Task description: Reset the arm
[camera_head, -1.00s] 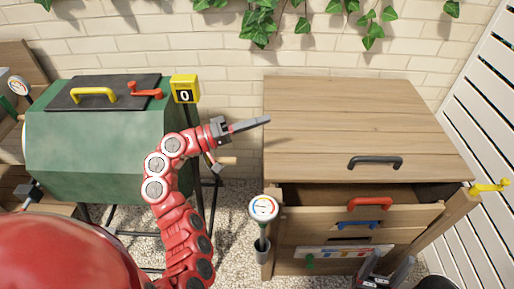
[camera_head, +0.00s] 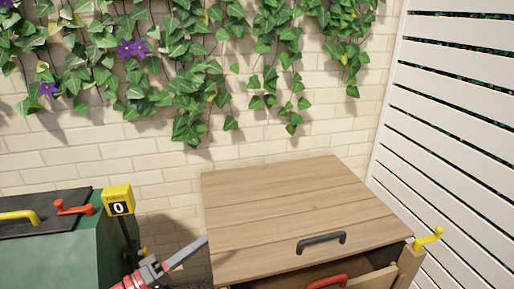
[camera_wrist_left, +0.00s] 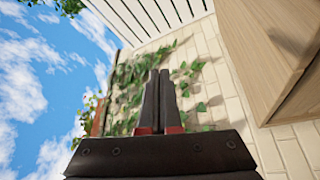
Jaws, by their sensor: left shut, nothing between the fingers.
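My left gripper (camera_head: 202,242) shows at the bottom of the head view, a red arm end with grey fingers pointing up and right. Its fingertips are close beside the left edge of the wooden cabinet (camera_head: 285,215) in the picture. In the left wrist view the two dark fingers (camera_wrist_left: 160,75) are together, with nothing between them. Beyond them are the brick wall, ivy and sky. The rest of my left arm is cut off below the head view. My right gripper is not in view.
The cabinet has a black handle (camera_head: 321,242), and a partly open drawer with a red handle (camera_head: 327,282). Ivy (camera_head: 200,85) hangs on the brick wall. A white slatted fence (camera_head: 450,120) is right.

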